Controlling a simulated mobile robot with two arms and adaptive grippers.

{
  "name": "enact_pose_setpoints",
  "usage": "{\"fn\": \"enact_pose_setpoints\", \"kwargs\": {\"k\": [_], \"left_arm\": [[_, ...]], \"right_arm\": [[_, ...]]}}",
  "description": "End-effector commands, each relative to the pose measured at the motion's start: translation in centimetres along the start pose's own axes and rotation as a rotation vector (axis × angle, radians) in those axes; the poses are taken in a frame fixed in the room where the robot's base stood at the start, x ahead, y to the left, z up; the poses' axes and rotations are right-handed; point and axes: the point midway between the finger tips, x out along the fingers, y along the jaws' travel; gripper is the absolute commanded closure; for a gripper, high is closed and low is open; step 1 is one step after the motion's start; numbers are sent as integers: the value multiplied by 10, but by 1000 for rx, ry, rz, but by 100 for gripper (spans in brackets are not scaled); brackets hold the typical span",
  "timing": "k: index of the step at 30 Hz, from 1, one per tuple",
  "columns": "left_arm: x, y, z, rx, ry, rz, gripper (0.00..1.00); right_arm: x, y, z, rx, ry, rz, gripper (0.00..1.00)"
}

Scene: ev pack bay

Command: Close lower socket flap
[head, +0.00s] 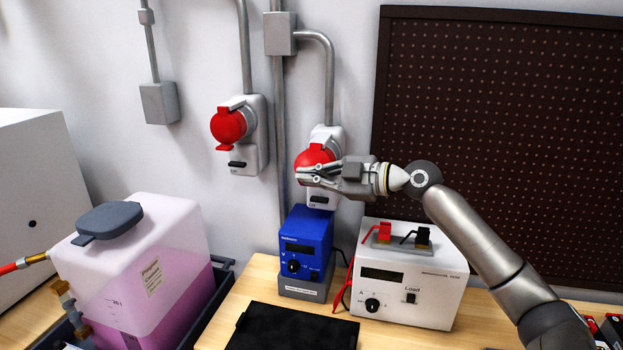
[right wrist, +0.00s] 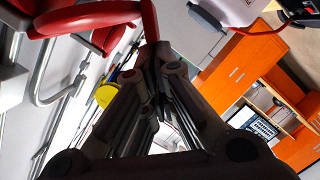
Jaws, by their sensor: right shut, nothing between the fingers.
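The lower socket (head: 329,137) is the right one of two grey wall sockets. Its red flap (head: 314,155) shows as a round cap over the socket front, partly hidden behind my right gripper (head: 300,177). I cannot tell whether the flap lies fully flat. My right gripper is shut and empty, its fingers pointing left at the flap's lower edge. In the right wrist view a red flap part (right wrist: 150,20) is right by the shut fingertips (right wrist: 152,58); contact is unclear. My left gripper is not in view.
Another socket with a red flap (head: 228,125) is higher on the left. Below the lower socket are a blue meter (head: 306,232) and a white load box (head: 412,272) with red and black plugs. A pink-liquid tank (head: 150,285) stands left. A dark pegboard (head: 500,110) hangs right.

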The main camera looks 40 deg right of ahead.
Motion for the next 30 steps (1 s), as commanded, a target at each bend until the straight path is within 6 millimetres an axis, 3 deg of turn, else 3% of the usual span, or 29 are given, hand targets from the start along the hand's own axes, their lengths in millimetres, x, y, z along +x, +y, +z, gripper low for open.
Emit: {"fn": "enact_pose_setpoints", "kwargs": {"k": [8, 30], "left_arm": [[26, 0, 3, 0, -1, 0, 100], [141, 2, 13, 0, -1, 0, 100]], "right_arm": [[2, -8, 9, -55, 0, 14, 100], [12, -28, 49, -440, 1, 111, 100]]}}
